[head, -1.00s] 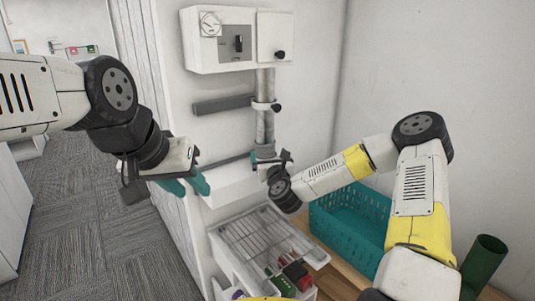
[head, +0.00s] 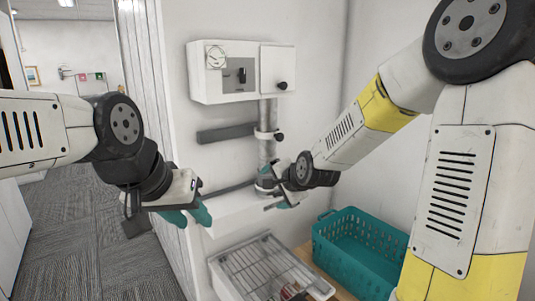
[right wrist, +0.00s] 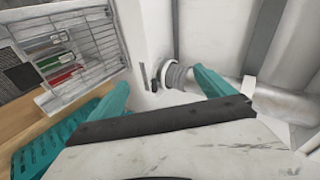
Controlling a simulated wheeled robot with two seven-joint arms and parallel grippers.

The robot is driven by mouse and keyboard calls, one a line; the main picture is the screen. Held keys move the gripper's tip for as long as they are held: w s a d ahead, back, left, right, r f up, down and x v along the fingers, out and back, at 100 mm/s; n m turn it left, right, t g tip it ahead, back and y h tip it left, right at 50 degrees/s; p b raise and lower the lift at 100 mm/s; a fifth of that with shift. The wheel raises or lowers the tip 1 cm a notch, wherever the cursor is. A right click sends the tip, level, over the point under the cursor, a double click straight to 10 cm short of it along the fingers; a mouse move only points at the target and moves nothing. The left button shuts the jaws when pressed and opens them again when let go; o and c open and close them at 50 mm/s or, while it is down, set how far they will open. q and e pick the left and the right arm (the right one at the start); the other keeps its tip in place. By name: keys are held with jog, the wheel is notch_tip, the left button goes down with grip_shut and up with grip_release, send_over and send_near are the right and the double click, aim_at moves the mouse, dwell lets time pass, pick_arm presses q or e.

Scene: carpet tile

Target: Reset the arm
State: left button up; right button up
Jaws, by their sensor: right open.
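My left gripper (head: 187,216) hangs at the left of the head view, its two teal fingers pointing down with a gap between them. It is empty. My right arm bends up high at the right of the head view. My right gripper (head: 272,204) is in front of the lower end of the grey wall pipe (head: 267,148), above a white ledge. In the right wrist view the right gripper (right wrist: 160,76) has its teal fingers wide apart, with a grey ribbed pipe fitting (right wrist: 178,77) beyond the gap. I cannot tell whether anything touches.
A white switch box (head: 226,92) is on the wall above the pipe. A teal basket (head: 362,252) and a wire-topped white tray (head: 268,268) stand below the right arm. The tray also shows in the right wrist view (right wrist: 75,70). Open carpet floor (head: 80,245) lies at the left.

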jog(key=s+d+r+n+g, duration=0.1)
jog(key=s+d+r+n, duration=0.1)
jog(key=s, duration=0.7)
jog(key=s+d+r+n+g+h, duration=0.1)
jog(key=s+d+r+n, duration=0.2)
jog(key=s+d+n, duration=0.2)
jog(key=s+d+r+n+g+h, duration=0.1)
jog(key=s+d+r+n, duration=0.2)
jog(key=s, duration=0.9)
jog(key=shift+s+d+n+g, duration=0.35)
jog(key=shift+d+n, duration=0.15)
jog(key=shift+d, duration=0.6)
jog(key=shift+r, duration=0.1)
jog(key=shift+c, duration=0.2)
